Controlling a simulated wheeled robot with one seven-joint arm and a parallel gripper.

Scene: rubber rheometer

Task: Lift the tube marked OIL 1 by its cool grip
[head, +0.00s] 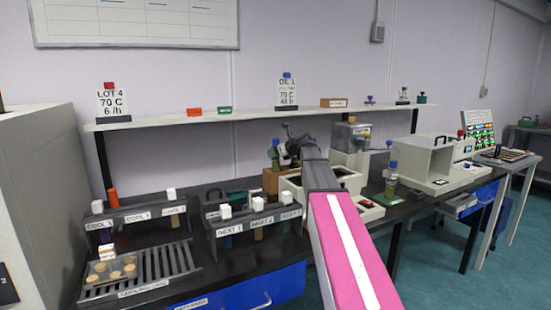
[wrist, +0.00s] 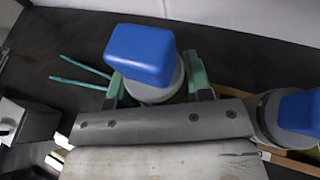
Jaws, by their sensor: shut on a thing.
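In the wrist view a tube top with a blue block-shaped grip (wrist: 140,55) on a grey collar (wrist: 160,92) stands between the green fingers of my gripper (wrist: 157,88). The fingers are shut on it, one at each side of the collar. In the head view my gripper (head: 276,154) is at the heating block behind the bench front, with a small blue grip (head: 276,142) showing at it. The tube's body is hidden below my gripper, and no OIL 1 mark on it can be read. A second blue grip (wrist: 303,112) stands to the right in the wrist view.
A wooden rack (head: 270,182) is under my gripper. A card reading OIL (head: 287,92) stands on the shelf (head: 150,122) above. The cooling rack (head: 140,275) and the NEXT rack (head: 255,222) are to the left and front. A bottle (head: 391,178) stands to the right.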

